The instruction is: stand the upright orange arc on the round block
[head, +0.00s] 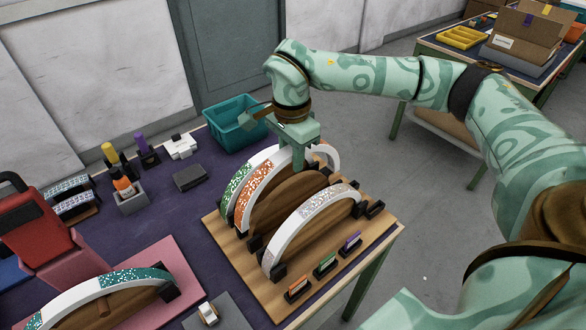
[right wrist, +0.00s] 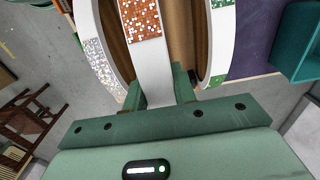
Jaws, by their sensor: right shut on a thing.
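The orange arc (head: 251,187), a white arch with an orange glitter band, stands upright on a wooden board (head: 238,256) between a green arc (head: 236,190) and a silver-glitter arc (head: 318,207). My right gripper (head: 299,163) is shut on its upper part from above. The right wrist view shows the orange arc (right wrist: 139,18) between the fingers (right wrist: 160,90). Brown half-round wooden pieces (head: 285,208) show between the arcs. A teal-glitter arc (head: 100,290) stands on a pink mat at the front left, with a brown rounded piece under it. I cannot tell which is the round block. My left gripper is out of view.
Small orange (head: 298,289), green (head: 325,265) and purple (head: 350,243) markers line the board's right edge. A teal bin (head: 234,122) stands behind. A red device (head: 38,232) and small tools stand at left. Purple table surface (head: 190,240) is clear left of the board.

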